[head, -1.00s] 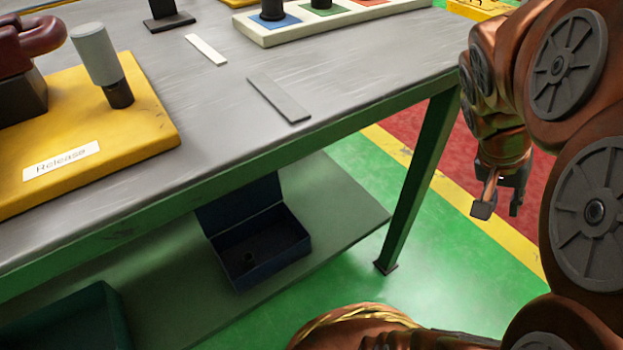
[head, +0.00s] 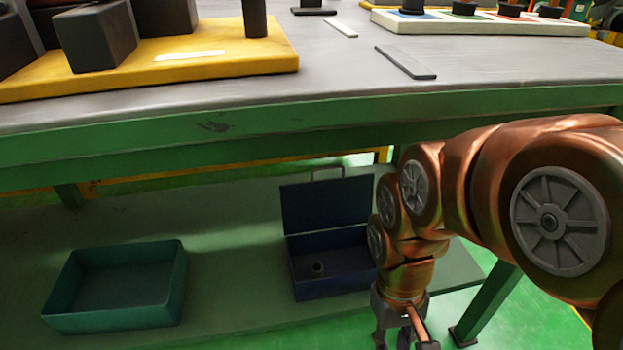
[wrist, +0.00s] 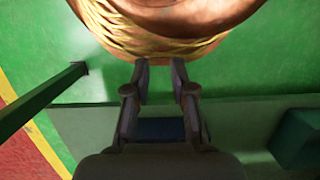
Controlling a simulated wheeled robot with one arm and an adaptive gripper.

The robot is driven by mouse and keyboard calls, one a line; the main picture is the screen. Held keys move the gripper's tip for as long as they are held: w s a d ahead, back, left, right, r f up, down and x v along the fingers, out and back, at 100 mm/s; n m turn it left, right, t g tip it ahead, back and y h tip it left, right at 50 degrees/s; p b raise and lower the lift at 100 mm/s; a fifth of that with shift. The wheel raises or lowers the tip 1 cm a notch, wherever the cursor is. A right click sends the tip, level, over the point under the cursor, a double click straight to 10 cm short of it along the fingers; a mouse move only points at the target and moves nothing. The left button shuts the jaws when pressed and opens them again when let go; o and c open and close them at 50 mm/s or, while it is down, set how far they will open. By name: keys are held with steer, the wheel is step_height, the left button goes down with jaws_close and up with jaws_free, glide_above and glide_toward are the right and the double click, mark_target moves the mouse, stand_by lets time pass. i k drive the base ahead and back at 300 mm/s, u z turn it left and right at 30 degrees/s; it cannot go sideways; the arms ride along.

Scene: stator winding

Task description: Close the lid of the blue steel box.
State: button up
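The blue steel box (head: 345,284) stands on the lower shelf under the workbench in the head view. Its lid (head: 327,208) is open and stands upright at the back, with a handle (head: 327,172) on its top edge. A small dark round object (head: 317,269) lies inside. My gripper (head: 405,345) points down in front of and right of the box, apart from it, and my arm covers the box's right edge. In the wrist view my gripper (wrist: 160,72) has its fingers apart with nothing between the tips; a dark blue patch (wrist: 160,129) shows behind them.
An open green tray (head: 120,318) stands on the lower shelf (head: 225,270) left of the box. The workbench top (head: 340,70) overhangs the shelf, with a table leg (head: 487,305) at right. Shelf space between tray and box is clear.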

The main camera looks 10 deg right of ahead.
mark_target(313, 205)
steer(key=u, duration=0.05)
steer(key=k, duration=1.2)
steer(key=u, duration=0.65)
steer(key=i, duration=0.4)
steer(key=u, duration=0.65)
steer(key=i, duration=1.15)
steer(key=z, duration=0.25)
